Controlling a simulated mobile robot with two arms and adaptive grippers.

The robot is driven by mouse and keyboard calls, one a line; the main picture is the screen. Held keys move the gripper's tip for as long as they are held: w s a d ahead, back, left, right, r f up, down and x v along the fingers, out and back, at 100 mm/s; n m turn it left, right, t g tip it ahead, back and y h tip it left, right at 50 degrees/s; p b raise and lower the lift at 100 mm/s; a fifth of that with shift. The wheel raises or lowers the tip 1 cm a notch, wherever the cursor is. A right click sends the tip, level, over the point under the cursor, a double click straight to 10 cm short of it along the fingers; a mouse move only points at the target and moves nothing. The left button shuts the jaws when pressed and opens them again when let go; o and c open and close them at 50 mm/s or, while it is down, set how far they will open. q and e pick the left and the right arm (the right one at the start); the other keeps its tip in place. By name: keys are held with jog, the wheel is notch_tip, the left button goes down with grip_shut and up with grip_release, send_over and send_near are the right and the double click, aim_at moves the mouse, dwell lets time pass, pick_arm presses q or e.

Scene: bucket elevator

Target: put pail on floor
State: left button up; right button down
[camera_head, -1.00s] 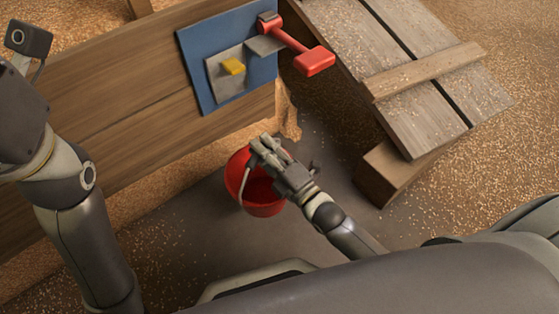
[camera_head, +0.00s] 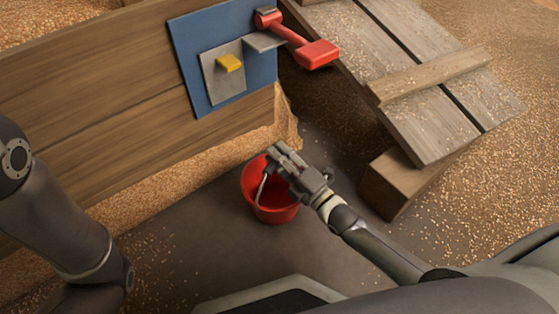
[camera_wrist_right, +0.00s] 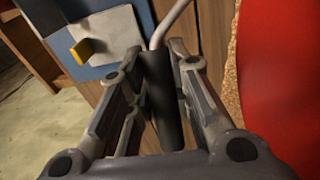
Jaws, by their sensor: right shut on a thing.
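The red pail (camera_head: 277,211) hangs below or stands beneath my right gripper (camera_head: 277,157) in the head view. Whether its base touches the floor (camera_head: 205,230) cannot be told. My right gripper is shut on the dark grip of the pail's handle (camera_wrist_right: 160,100), which shows between the fingers in the right wrist view. The pail's red side (camera_wrist_right: 282,80) fills the right edge there. The gripper and arm cover part of the pail's opening. My left arm is at the left edge of the head view; its gripper is out of the picture.
A plank wall (camera_head: 95,110) carries a blue panel (camera_head: 212,22) with a yellow tab (camera_head: 230,63) and a red lever (camera_head: 316,55). A sloping plank platform (camera_head: 420,125) with a wooden block (camera_head: 390,182) stands right of the pail. Grain lies around; grey floor is clear left of the pail.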

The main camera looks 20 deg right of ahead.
jog(key=shift+f, duration=0.15)
jog(key=shift+f, duration=0.2)
jog(key=c, duration=1.3)
grip_release()
jog(key=shift+r, duration=0.1)
